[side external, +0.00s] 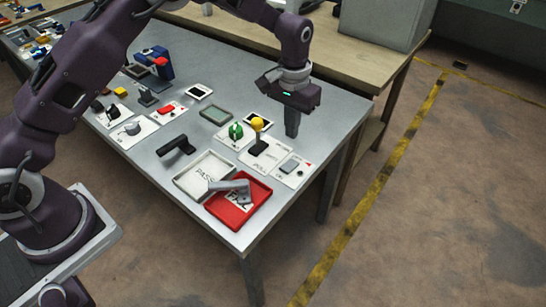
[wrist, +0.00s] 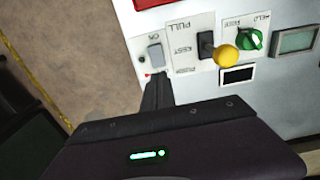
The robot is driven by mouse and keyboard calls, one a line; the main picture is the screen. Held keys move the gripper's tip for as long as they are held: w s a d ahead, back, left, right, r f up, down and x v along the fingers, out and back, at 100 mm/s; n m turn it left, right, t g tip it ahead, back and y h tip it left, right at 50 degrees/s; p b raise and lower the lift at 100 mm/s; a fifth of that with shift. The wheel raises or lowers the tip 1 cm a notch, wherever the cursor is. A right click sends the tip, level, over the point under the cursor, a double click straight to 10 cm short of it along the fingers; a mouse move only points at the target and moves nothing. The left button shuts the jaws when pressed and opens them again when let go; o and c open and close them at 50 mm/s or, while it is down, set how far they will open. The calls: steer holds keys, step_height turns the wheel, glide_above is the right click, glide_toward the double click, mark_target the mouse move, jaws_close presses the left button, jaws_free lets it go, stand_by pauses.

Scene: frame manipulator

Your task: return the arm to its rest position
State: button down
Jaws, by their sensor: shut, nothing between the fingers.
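My gripper (side external: 292,132) is shut and empty, pointing down above the far right part of the grey table (side external: 240,85). It hangs behind the yellow-knobbed lever (side external: 257,124) and the grey rocker switch panel (side external: 291,168). In the wrist view my shut fingers (wrist: 157,82) appear close to the rocker switch (wrist: 155,56), beside its red dot. I cannot tell the exact height of the fingertips above the table.
A green knob (side external: 235,131) stands left of the lever. A white PASS tray (side external: 180,184) and a red FAIL tray (side external: 222,217) sit at the near edge; a grey part (side external: 232,186) lies over the red tray. A black handle (side external: 176,147) is nearby. Open floor lies right.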

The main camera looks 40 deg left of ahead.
steer(key=s+a+r+t, duration=0.2)
steer(key=s+a+r, duration=0.1)
steer(key=s+r, duration=0.65)
steer(key=s+a+r+t, duration=0.1)
steer(key=s+a+r, duration=0.35)
steer(key=r, duration=0.85)
steer(key=s+a+t, duration=0.1)
steer(key=s+t, duration=0.1)
steer(key=s, duration=1.8)
steer(key=shift+s+f, duration=0.15)
steer(key=shift+f, duration=0.2)
steer(key=shift+a, duration=0.1)
